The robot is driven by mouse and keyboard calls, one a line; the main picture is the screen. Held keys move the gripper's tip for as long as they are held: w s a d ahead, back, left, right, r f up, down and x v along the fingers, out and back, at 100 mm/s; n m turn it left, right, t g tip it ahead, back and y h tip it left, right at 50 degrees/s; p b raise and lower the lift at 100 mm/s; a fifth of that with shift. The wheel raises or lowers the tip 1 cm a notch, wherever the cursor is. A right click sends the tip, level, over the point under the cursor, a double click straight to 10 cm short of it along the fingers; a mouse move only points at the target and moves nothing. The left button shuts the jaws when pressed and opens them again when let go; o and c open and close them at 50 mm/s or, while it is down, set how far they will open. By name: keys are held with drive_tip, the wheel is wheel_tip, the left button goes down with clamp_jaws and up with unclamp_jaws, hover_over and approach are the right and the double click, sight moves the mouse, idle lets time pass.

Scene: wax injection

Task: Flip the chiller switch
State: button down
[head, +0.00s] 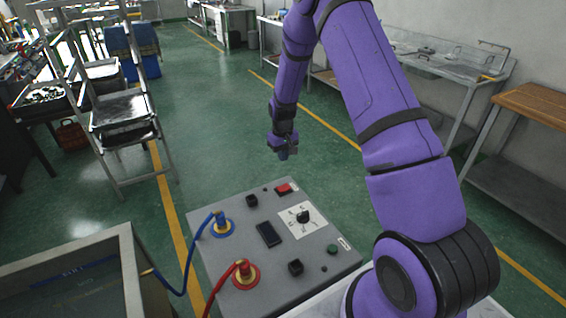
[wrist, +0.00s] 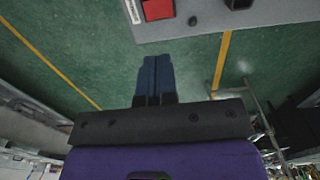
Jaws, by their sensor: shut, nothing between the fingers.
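The grey control box, apparently the chiller (head: 233,257), stands low at the front centre of the head view. A red rocker switch (head: 284,189) sits near its far edge; it also shows at the top of the wrist view (wrist: 158,9). A black rotary knob (head: 304,216) on a white plate is nearer on the same panel. My gripper (head: 286,154) hangs beyond the box's far edge, pointing down and apart from the red switch. In the wrist view its dark blue fingers (wrist: 155,62) are together with nothing between them. I cannot tell which way the switch is set.
A blue hose fitting (head: 221,224) and a red one (head: 243,270) rise from the panel's left side. Benches line the right wall. Green floor beyond the box is clear.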

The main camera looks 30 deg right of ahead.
sight(285, 186)
drive_tip(key=shift+r, duration=0.1)
idle(0.3)
drive_tip(key=shift+w+d, duration=0.4)
drive_tip(key=shift+d, duration=0.25)
drive_tip(key=shift+f, duration=0.2)
wheel_tip(285, 186, down, 14)
drive_tip(key=shift+d+r, duration=0.1)
drive_tip(key=shift+r, duration=0.1)
drive_tip(key=shift+f, duration=0.1)
